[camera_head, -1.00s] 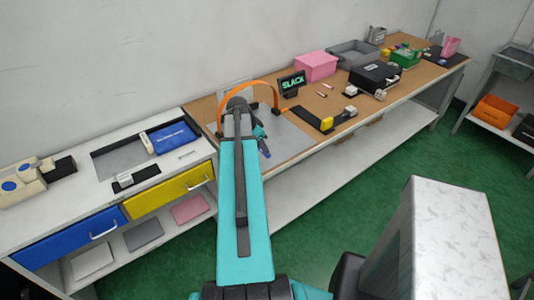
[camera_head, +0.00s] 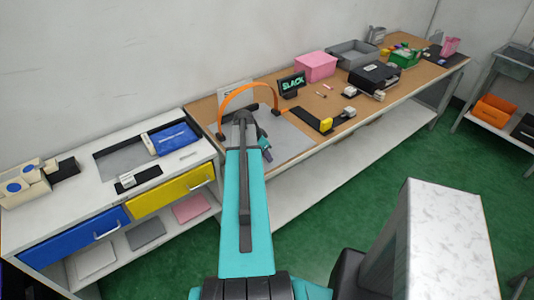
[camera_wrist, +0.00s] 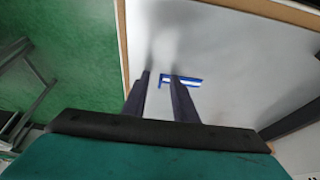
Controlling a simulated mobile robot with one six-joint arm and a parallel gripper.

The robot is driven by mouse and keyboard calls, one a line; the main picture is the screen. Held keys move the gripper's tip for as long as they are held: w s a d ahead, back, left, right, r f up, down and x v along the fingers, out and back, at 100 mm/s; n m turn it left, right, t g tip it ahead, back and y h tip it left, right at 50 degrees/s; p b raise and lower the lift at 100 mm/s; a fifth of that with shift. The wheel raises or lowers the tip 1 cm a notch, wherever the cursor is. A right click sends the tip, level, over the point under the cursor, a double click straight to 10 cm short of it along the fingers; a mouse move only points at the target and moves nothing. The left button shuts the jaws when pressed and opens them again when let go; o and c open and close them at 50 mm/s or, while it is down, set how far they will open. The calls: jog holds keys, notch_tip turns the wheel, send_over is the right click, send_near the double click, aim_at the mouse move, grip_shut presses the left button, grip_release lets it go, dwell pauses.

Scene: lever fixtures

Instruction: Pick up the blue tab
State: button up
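The blue tab (camera_wrist: 193,80) lies flat on a pale grey surface (camera_wrist: 225,45) in the wrist view, with a whitish stripe along it. My gripper (camera_wrist: 160,75) has two dark fingers set apart, with a gap between the tips. The tab shows just past the tips; its left end lines up with the gap and the right finger overlaps part of it. Nothing is visibly held. I cannot tell how high the fingertips are above it. In the head view my gripper (camera_head: 267,153) points down at the grey mat (camera_head: 290,140), and the tab cannot be made out there.
An orange arch (camera_head: 250,88) rises behind my gripper. To the right are a black strip with a yellow block (camera_head: 326,124), a SLACK sign (camera_head: 292,83) and a pink bin (camera_head: 316,66). A white bench with blue and yellow drawers (camera_head: 172,192) stands left.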

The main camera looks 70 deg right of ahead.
dwell(0.5)
grip_shut()
